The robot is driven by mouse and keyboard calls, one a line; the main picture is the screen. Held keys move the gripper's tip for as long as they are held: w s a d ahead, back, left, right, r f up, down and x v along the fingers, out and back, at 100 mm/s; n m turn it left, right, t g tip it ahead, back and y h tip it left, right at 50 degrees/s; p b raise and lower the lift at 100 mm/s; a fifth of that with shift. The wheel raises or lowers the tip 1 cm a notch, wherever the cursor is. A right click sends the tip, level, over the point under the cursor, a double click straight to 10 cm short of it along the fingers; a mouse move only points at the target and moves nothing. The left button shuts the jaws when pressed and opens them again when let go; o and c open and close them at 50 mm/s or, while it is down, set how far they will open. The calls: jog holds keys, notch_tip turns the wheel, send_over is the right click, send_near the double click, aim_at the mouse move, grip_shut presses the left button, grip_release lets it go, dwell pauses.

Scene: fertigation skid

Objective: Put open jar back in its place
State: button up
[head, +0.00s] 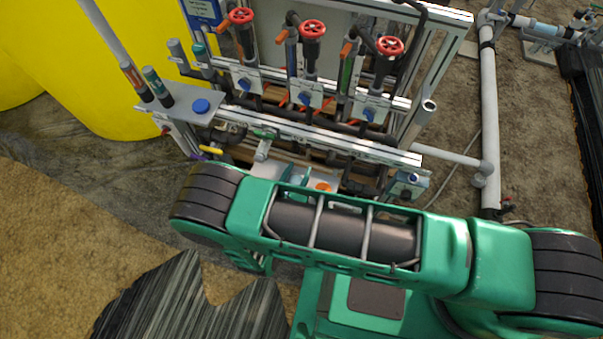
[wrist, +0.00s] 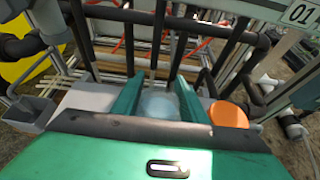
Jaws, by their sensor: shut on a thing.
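In the wrist view my gripper (wrist: 158,98) has its two green fingers on either side of a pale, translucent open jar (wrist: 160,104) and is shut on it. The jar's lower part is hidden by my gripper's body. An orange disc, perhaps a lid (wrist: 228,115), lies just right of the fingers on a light grey shelf (wrist: 88,98). In the head view the orange disc (head: 323,187) shows beyond my arm. My gripper (head: 290,186) is partly covered there, and the jar cannot be made out. Whether the jar touches the shelf is not clear.
Dark pipes and a metal rail (head: 300,135) stand close behind the shelf. A small grey bin (wrist: 30,112) is at the left in the wrist view. Red-handled valves (head: 312,29) rise higher up. A side plate holds a blue cap (head: 201,106) and two probes.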

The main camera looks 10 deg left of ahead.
jog(key=shift+f, duration=1)
jog(key=o, duration=1.2)
jog(key=shift+f, duration=0.1)
jog(key=v, duration=1.2)
